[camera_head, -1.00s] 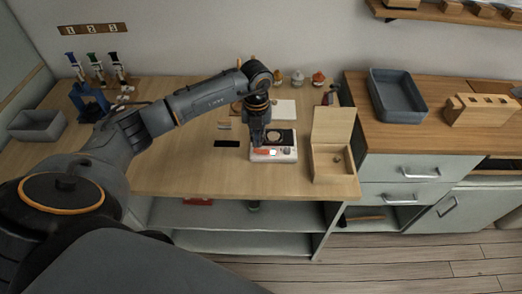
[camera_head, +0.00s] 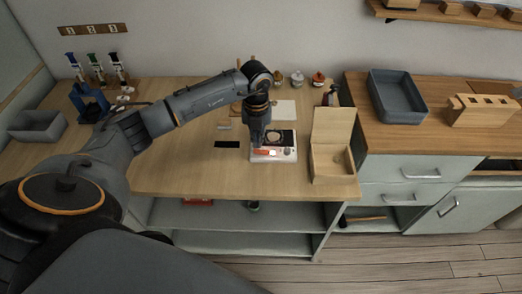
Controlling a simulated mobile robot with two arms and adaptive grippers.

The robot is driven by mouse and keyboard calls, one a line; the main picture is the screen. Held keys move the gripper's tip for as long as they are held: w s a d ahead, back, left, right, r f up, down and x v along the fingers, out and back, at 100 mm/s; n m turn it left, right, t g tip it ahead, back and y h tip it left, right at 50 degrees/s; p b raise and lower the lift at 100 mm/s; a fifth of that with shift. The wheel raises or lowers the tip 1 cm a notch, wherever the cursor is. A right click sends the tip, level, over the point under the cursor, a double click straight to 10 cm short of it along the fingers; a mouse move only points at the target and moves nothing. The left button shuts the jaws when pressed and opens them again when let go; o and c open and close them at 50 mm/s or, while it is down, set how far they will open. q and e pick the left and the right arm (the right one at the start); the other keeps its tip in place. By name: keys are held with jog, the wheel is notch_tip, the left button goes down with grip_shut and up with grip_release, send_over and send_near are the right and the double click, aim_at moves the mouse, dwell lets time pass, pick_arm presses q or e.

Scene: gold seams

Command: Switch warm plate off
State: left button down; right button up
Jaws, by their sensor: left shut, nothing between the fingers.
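The warm plate (camera_head: 285,155) is a small white unit with a dark top and a pale round ring, on the wooden workbench. A red lit part (camera_head: 266,152) with a bright spot shows on its front face. My left gripper (camera_head: 260,144) is shut and empty, pointing down at the left front of the warm plate, right above the red part. I cannot tell whether the fingertips touch it. The gripper hides part of the plate's left side. My right gripper is not in view.
An open wooden box (camera_head: 330,165) stands close to the right of the plate. Small lidded jars (camera_head: 297,79) stand behind. A grey tray (camera_head: 397,96) sits on the right counter. A blue rack with pipettes (camera_head: 90,101) is at the left. The bench front (camera_head: 180,175) is clear.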

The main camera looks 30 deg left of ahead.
aim_at(258, 151)
pick_arm(q)
jog(key=shift+f+b, duration=1.05)
jog(key=shift+f, duration=0.45)
dwell(0.5)
jog(key=shift+r, duration=0.1)
jog(key=shift+r+p, duration=2.55)
jog(key=shift+r, duration=0.95)
jog(key=shift+d+f, duration=0.1)
